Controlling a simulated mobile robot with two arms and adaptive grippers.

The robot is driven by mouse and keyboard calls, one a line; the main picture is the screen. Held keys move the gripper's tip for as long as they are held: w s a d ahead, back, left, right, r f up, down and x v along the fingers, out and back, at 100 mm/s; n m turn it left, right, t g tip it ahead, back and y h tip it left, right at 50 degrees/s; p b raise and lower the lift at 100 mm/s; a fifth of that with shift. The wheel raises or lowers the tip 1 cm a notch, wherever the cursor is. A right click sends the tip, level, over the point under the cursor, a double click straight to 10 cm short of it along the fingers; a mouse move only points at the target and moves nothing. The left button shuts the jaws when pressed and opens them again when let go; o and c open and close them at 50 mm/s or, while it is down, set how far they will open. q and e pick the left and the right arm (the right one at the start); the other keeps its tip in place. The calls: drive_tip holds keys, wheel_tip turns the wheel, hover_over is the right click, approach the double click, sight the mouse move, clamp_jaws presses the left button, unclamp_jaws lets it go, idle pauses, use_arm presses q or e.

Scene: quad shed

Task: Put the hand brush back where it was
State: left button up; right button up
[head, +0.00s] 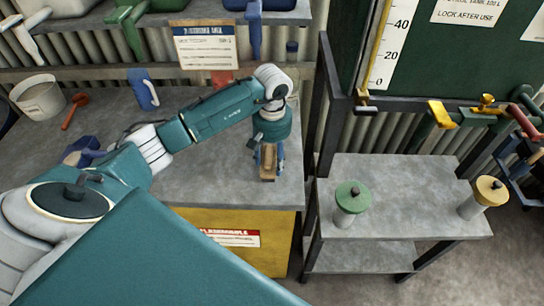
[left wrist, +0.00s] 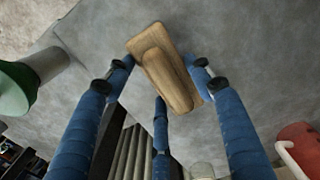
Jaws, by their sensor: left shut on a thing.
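The hand brush (head: 267,166) has a light wooden body, and its back shows as a wooden block (left wrist: 165,68) in the left wrist view. My left gripper (head: 268,155) points down over the front right part of the grey workbench (head: 215,165). Its blue fingers (left wrist: 160,90) are shut on the brush. I cannot see bristles, and I cannot tell whether the brush touches the bench top. My right gripper is not in view.
Across a gap, a grey side stand (head: 410,185) holds a green-lidded pot (head: 350,203) and a yellow-lidded pot (head: 484,197), with bare space between.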

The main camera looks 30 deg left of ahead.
sight(272, 156)
use_arm(q)
drive_tip(key=shift+f, duration=0.15)
drive_tip(key=o, duration=1)
drive_tip(key=shift+r, duration=0.45)
wheel_tip(272, 156, up, 11)
drive_tip(key=b, duration=0.4)
drive_tip(key=shift+f, duration=0.2)
drive_tip(key=shift+r, duration=0.4)
